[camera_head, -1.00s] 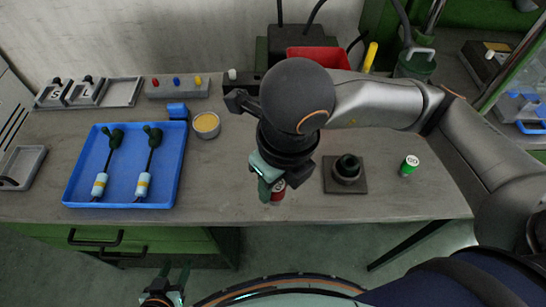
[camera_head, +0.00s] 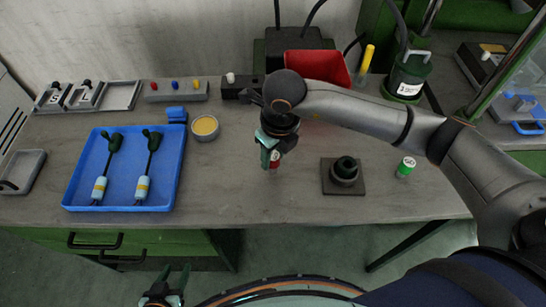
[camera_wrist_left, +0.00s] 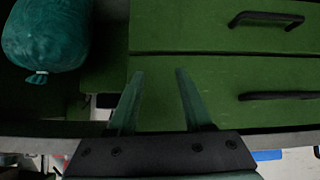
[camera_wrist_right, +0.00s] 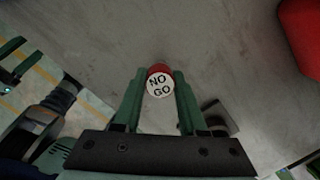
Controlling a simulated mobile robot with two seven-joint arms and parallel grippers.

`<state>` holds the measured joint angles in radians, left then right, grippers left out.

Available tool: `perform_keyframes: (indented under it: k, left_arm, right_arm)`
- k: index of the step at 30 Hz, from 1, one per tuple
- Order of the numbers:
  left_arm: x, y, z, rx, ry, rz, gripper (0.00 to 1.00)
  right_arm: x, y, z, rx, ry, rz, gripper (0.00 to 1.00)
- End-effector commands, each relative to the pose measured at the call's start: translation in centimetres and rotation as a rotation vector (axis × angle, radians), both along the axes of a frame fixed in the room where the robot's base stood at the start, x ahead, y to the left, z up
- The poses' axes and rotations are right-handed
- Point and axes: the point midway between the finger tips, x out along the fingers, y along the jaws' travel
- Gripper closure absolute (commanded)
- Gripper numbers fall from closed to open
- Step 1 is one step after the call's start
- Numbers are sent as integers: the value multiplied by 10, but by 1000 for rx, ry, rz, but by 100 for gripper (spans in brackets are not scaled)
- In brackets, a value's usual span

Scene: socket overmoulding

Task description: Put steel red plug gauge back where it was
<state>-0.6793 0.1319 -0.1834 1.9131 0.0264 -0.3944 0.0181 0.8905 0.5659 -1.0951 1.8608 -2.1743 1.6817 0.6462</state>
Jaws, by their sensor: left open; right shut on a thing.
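The red plug gauge (camera_head: 274,160) is in my right gripper (camera_head: 270,160), at the middle of the table. In the right wrist view the red plug gauge (camera_wrist_right: 160,82) shows its white end face marked "NO GO", between the two fingers of my right gripper (camera_wrist_right: 158,85), which are shut on it. Whether its lower end touches the table is hard to tell. My left gripper (camera_head: 166,285) is open and empty, low in front of the table. In the left wrist view its two fingers (camera_wrist_left: 158,90) stand apart before green drawers.
A dark square block with a round socket (camera_head: 343,172) and a green "GO" gauge (camera_head: 405,168) stand to the right. A blue tray (camera_head: 72,190) with two cable parts lies left. A yellow-filled bowl (camera_head: 205,126) and red bin (camera_head: 318,66) are behind. Table between is clear.

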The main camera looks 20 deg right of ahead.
Motion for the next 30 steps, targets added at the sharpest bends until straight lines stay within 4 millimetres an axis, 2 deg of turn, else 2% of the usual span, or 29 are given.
perform_keyframes:
  k: [4, 14, 15, 23, 30]
  left_arm:
    - [0, 0, 4, 0, -1, 0, 50]
    - [0, -1, -1, -1, -2, -1, 50]
    - [0, -1, 0, -1, -1, -1, 50]
    - [0, -1, 1, -2, -2, 0, 50]
    - [0, -1, 2, -2, -2, 0, 50]
  right_arm:
    - [0, 0, -16, 1, 1, -1, 100]
    - [0, 0, -21, 1, -1, -1, 100]
    - [0, 0, -20, 1, -1, -1, 57]
    - [0, 0, -19, 0, 0, -1, 29]
    - [0, 0, -18, 0, 0, -1, 29]
